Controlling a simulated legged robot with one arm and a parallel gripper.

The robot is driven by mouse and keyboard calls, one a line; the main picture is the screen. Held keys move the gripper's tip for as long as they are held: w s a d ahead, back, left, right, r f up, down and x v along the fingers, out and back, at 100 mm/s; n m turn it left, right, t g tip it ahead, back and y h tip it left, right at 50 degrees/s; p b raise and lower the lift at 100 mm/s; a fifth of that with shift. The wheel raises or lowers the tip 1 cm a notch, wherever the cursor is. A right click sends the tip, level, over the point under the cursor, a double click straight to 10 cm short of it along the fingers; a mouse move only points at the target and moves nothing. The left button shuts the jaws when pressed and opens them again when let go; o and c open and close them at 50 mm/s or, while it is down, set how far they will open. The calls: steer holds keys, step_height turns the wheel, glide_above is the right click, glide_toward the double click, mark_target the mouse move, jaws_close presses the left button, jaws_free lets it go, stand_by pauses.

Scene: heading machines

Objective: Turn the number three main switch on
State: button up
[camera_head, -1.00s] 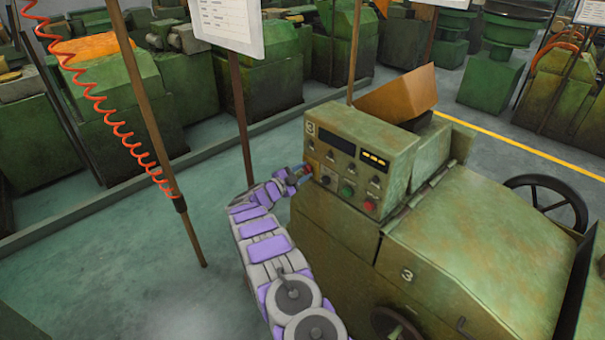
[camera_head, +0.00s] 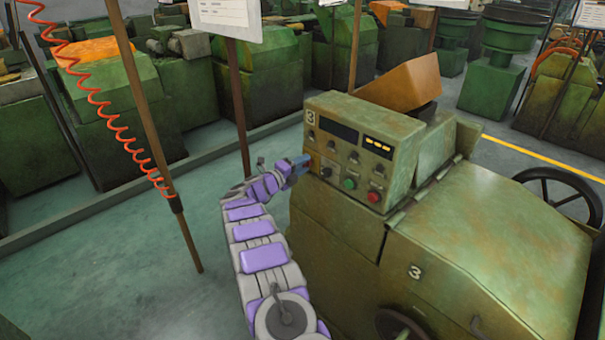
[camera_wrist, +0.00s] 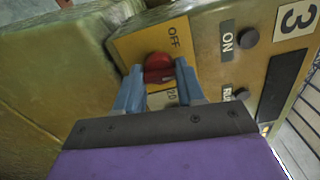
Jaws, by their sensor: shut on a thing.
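The number three machine's control box (camera_head: 405,150) carries a "3" plate and faces my arm. In the wrist view, a red switch knob (camera_wrist: 158,64) sits on a yellow plate (camera_wrist: 127,45) marked "OFF". Another label (camera_wrist: 170,95) on the plate is partly hidden by my fingers. My gripper (camera_wrist: 158,75) has its two blue-grey fingers shut on the red knob, one on each side. In the head view, my gripper (camera_head: 300,164) is at the left side of the box. The knob is hidden there, and its exact angle is hard to tell.
Black knobs, a green button (camera_head: 349,183) and a red button (camera_head: 374,196) are on the box front. A brown pole (camera_head: 150,125) with a red coiled cable (camera_head: 108,120) stands left of my arm. The floor (camera_head: 100,270) at left is clear.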

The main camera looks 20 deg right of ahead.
steer(key=m+b, duration=0.1)
steer(key=b, duration=0.1)
steer(key=f+m+b, duration=0.1)
steer(key=m, duration=0.1)
steer(key=shift+a+f+m+b, duration=0.1)
steer(key=shift+m+b, duration=0.2)
steer(key=shift+b, duration=0.1)
steer(key=shift+r+m+b, duration=0.15)
steer(key=shift+m+b, duration=0.15)
steer(key=shift+m, duration=0.65)
steer(key=shift+r+m+b, duration=0.1)
steer(key=shift+m+b, duration=0.2)
steer(key=shift+m, duration=0.65)
steer(key=o, duration=0.9)
steer(key=shift+w+a, duration=0.1)
steer(key=shift+w, duration=0.05)
steer(key=shift+o, duration=0.7)
steer(key=shift+r, duration=0.2)
steer(key=p+v, duration=0.3)
steer(key=v, duration=1.4)
steer(key=shift+a, duration=0.25)
